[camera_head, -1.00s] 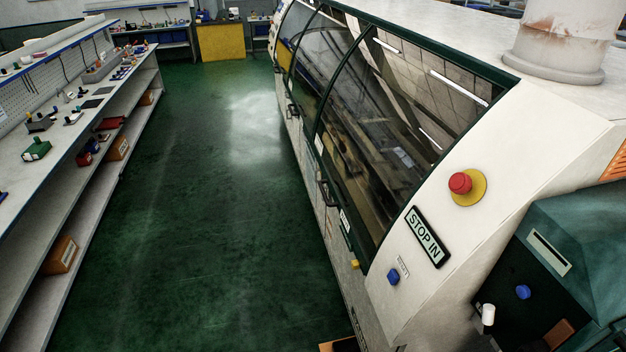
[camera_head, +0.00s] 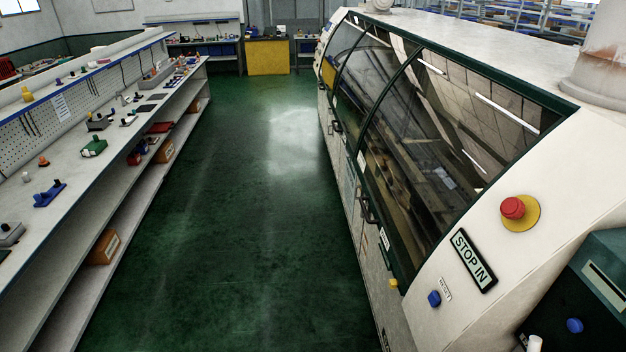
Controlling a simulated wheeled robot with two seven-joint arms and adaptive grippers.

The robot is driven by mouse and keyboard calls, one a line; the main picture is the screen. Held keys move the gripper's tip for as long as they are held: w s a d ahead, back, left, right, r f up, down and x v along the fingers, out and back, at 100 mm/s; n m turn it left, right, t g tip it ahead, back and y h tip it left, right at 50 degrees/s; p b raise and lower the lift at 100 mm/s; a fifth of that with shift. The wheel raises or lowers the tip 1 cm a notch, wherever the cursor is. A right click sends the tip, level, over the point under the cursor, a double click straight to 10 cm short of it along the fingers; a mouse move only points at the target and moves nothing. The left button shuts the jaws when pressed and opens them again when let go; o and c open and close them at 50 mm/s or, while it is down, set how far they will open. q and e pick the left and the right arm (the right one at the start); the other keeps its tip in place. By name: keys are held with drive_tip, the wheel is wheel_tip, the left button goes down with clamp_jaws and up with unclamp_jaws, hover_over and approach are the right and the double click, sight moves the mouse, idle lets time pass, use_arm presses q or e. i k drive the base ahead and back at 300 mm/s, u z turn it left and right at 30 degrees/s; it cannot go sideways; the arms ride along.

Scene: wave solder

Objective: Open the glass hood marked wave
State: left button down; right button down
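The wave solder machine (camera_head: 580,150) stands along the right side with a row of curved glass hoods in dark green frames. The nearest glass hood (camera_head: 450,150) is large and appears shut, with a dark handle (camera_head: 368,208) at its lower edge. A second glass hood (camera_head: 366,80) lies farther along, also appearing shut, with a handle (camera_head: 337,126). A small label (camera_head: 385,240) sits below the nearest hood, too small to read; I cannot tell which hood is marked wave. Neither of my grippers shows.
A red stop button (camera_head: 513,208), a STOP IN sign (camera_head: 473,260) and a blue reset button (camera_head: 434,298) are on the machine's near end. A long workbench (camera_head: 60,225) with tools runs along the left. The green floor aisle (camera_head: 240,220) between is clear. A yellow cabinet (camera_head: 267,57) stands at the far end.

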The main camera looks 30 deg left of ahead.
sight(373, 162)
drive_tip(key=u, duration=0.9)
drive_tip(key=i, duration=1)
drive_tip(key=u, duration=0.7)
drive_tip(key=i, duration=1.7)
drive_tip(key=z, duration=0.85)
drive_tip(key=i, duration=0.7)
drive_tip(key=z, duration=0.35)
